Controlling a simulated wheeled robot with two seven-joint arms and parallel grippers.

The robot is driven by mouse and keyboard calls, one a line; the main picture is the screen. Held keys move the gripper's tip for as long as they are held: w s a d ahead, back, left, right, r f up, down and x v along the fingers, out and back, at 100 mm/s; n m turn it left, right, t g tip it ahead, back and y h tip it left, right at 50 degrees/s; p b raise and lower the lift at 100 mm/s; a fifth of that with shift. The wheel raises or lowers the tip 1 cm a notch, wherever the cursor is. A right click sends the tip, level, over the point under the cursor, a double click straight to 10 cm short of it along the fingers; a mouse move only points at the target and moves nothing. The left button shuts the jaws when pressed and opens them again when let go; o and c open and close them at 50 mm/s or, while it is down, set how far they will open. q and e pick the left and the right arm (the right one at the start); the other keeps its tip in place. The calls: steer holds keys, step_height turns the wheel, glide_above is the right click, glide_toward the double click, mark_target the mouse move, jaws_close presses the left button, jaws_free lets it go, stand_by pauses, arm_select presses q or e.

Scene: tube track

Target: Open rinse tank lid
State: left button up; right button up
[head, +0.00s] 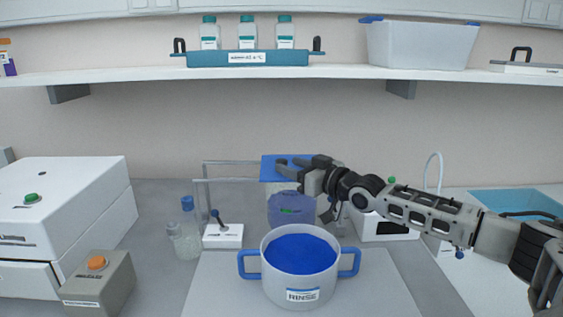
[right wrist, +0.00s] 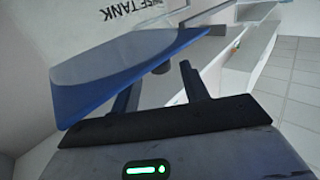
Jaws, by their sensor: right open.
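A small dark knob (head: 281,161) is on the lid. My right gripper (head: 295,166) is open and reaches in from the right over the lid, close to the knob. In the right wrist view the blue lid (right wrist: 85,95) shows with part of the tank's lettering, and the knob (right wrist: 161,68) appears between the spread fingers (right wrist: 160,80). I cannot tell whether they touch it. My left gripper is not in view.
A white pot labelled RINSE (head: 303,278) with blue handles stands in front on a pale mat. A dark blue vessel (head: 288,210) is just behind it. A small white stand (head: 222,236) and bottles (head: 187,237) are left; a white box (head: 384,229) is right. A shelf (head: 330,72) runs above.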

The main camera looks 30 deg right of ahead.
mark_target(286, 163)
steer(key=shift+x, duration=2.05)
